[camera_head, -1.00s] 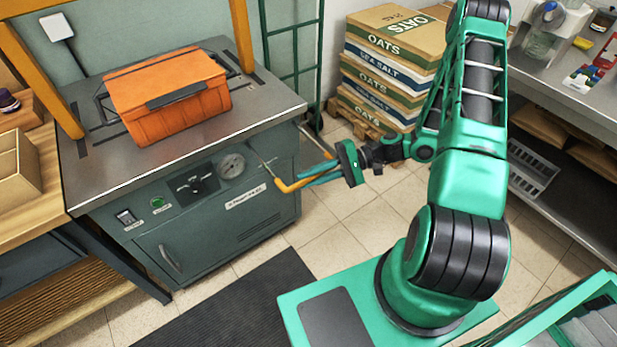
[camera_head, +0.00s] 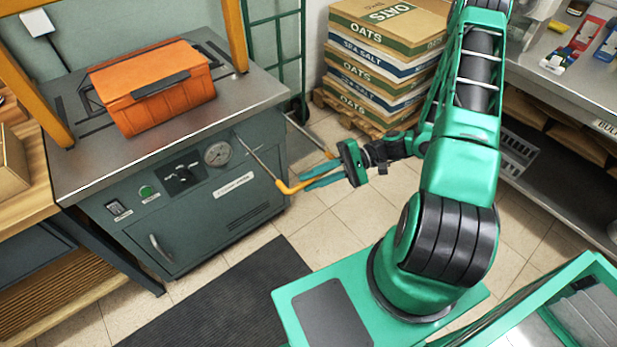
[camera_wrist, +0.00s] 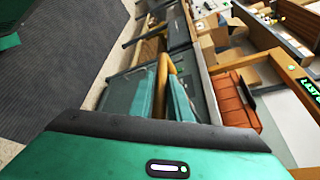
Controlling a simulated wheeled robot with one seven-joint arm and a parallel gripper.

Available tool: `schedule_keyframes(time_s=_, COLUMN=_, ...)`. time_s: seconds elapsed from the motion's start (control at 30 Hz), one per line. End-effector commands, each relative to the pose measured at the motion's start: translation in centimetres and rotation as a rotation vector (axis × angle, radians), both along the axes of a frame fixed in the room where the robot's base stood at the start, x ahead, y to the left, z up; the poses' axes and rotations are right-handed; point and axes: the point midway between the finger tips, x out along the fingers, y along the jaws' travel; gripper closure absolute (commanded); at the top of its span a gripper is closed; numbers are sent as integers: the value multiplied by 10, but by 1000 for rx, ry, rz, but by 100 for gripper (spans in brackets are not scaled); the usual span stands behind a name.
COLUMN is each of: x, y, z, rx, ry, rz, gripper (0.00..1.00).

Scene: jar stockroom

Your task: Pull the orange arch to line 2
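The orange arch (camera_head: 285,188) is a bent bar joined to rods at the right end of the grey-green machine (camera_head: 160,245). It sticks out from the machine over the floor. My gripper (camera_head: 305,178) has its teal fingers closed on the arch. In the wrist view my gripper (camera_wrist: 163,98) has the orange arch (camera_wrist: 162,72) between its fingers, with no clear gap. The fingers hide part of the arch. I cannot make out a line marked 2 in either view.
An orange crate (camera_head: 150,88) stands on the machine's steel top, below a yellow-orange frame (camera_head: 236,35). Stacked sacks (camera_head: 385,60) stand on a pallet behind my arm. A shelf bench (camera_head: 570,85) is at the right. A dark mat (camera_head: 225,300) lies in front of the machine.

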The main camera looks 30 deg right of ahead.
Motion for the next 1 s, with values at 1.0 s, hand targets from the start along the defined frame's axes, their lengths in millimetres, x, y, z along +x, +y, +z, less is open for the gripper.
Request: schedule_keyframes(time_s=1.0, x=-9, y=-89, z=18, rx=-3, ry=3, rz=3, gripper=68)
